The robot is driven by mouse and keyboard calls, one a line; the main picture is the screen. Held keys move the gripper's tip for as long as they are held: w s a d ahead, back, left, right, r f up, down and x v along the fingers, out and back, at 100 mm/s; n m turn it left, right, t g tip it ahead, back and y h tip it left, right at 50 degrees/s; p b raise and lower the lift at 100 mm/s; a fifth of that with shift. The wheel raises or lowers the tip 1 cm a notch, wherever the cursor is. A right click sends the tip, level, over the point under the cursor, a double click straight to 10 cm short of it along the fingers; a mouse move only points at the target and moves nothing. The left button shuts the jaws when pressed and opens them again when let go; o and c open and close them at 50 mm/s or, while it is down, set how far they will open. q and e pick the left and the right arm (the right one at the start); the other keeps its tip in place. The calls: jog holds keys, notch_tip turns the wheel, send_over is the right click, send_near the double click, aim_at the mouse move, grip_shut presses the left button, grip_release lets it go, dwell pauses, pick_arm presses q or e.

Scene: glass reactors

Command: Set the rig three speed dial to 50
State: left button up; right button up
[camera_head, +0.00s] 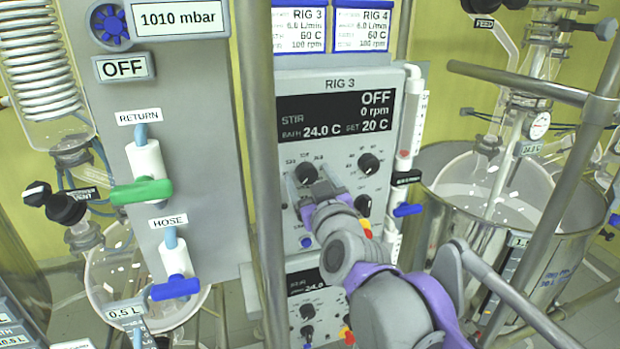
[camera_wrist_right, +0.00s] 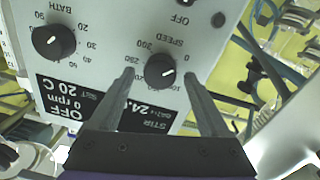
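The rig three panel (camera_head: 335,130) reads STIR OFF, 0 rpm, bath 24.0 C, set 20 C. Its speed dial (camera_head: 306,173) is a round black knob at the panel's left. In the right wrist view, upside down, the speed dial (camera_wrist_right: 160,71) has a white mark toward the right; the exact number it points to is unclear. My right gripper (camera_head: 306,188) is open in front of the dial. In the wrist view its fingertips (camera_wrist_right: 159,77) lie on either side of the knob, with gaps visible. My left gripper is not in view.
The bath dial (camera_head: 368,163) is right of the speed dial, with another knob (camera_head: 362,203) below it. A metal post (camera_head: 262,180) stands left of the panel. A blue valve handle (camera_head: 407,210) is at the right. Another panel (camera_head: 305,280) sits below.

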grip_shut()
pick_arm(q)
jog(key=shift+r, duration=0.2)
pick_arm(e)
jog(key=shift+r+m, duration=0.1)
jog(key=shift+m, duration=0.3)
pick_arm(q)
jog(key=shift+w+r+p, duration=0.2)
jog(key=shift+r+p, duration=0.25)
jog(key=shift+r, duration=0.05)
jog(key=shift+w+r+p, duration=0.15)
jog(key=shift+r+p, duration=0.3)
pick_arm(e)
jog(key=m, duration=0.3)
jog(key=shift+r+m, duration=0.1)
jog(key=shift+m, duration=0.2)
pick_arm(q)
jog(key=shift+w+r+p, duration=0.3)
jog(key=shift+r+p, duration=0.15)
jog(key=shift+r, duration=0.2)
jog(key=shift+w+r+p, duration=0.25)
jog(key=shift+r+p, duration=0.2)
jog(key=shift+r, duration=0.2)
pick_arm(e)
jog(key=shift+d+m, duration=0.15)
jog(key=shift+m, duration=1.95)
jog(key=shift+o, duration=0.2)
grip_release()
